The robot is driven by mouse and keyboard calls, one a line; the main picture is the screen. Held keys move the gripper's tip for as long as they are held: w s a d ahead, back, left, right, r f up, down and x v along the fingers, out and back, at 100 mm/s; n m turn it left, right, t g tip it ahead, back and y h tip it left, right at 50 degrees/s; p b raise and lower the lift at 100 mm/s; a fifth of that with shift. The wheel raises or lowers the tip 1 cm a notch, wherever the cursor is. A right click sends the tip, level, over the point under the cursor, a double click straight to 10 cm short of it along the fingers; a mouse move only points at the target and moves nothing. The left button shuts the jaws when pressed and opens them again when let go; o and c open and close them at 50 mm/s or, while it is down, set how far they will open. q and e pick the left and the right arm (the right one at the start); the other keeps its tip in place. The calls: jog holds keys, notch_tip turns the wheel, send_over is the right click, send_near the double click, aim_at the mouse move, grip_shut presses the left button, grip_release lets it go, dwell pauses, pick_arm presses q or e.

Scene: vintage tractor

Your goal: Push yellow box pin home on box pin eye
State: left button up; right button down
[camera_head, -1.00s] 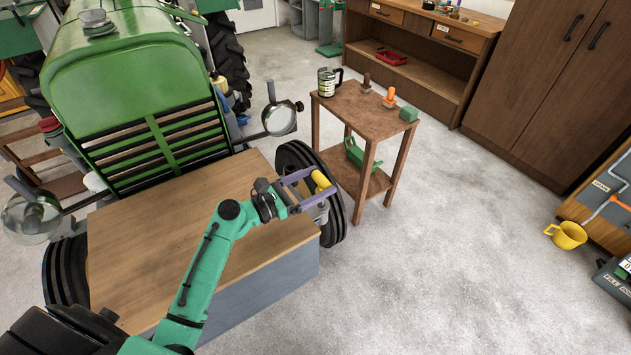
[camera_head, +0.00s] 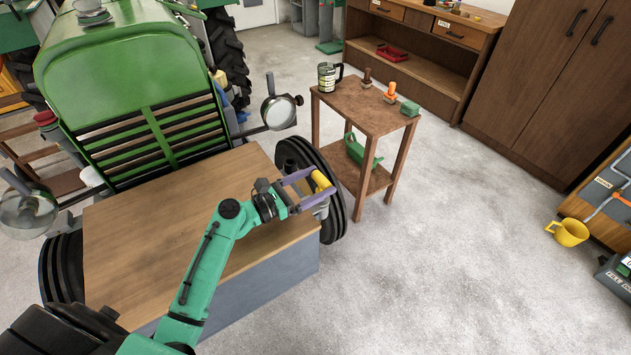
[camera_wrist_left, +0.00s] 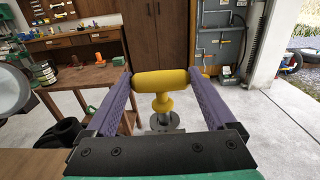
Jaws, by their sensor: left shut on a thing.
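The yellow box pin (camera_head: 321,181) is between the purple fingers of my left gripper (camera_head: 313,188), beside the front wheel of the tractor. In the left wrist view the pin (camera_wrist_left: 160,83) has a wide yellow crossbar handle, and its stem points down. My left gripper (camera_wrist_left: 160,88) is shut on the two ends of that handle. The round grey metal piece under the stem, likely the box pin eye (camera_wrist_left: 165,122), shows partly below it. How deep the stem sits in it cannot be told. My right gripper is not in view.
A wooden box top (camera_head: 170,225) lies in front of the green tractor (camera_head: 130,62). A front wheel (camera_head: 296,160) is close behind the gripper. A small wooden table (camera_head: 352,107) with a mug and stamps stands to the right.

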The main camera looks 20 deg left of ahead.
pick_arm(q)
jog(key=shift+f+b, duration=0.9)
jog(key=shift+f, duration=0.3)
jog(key=o, duration=1.2)
jog(key=shift+o, duration=0.2)
jog(key=shift+s+a+f, duration=0.15)
jog(key=shift+s+a, duration=0.15)
jog(key=shift+s, duration=0.1)
jog(key=b+v, duration=0.3)
jog(key=v, duration=0.9)
jog(key=shift+s+a, duration=0.1)
jog(key=shift+s, duration=0.1)
jog(key=shift+s+a, duration=0.4)
jog(key=shift+s, duration=0.1)
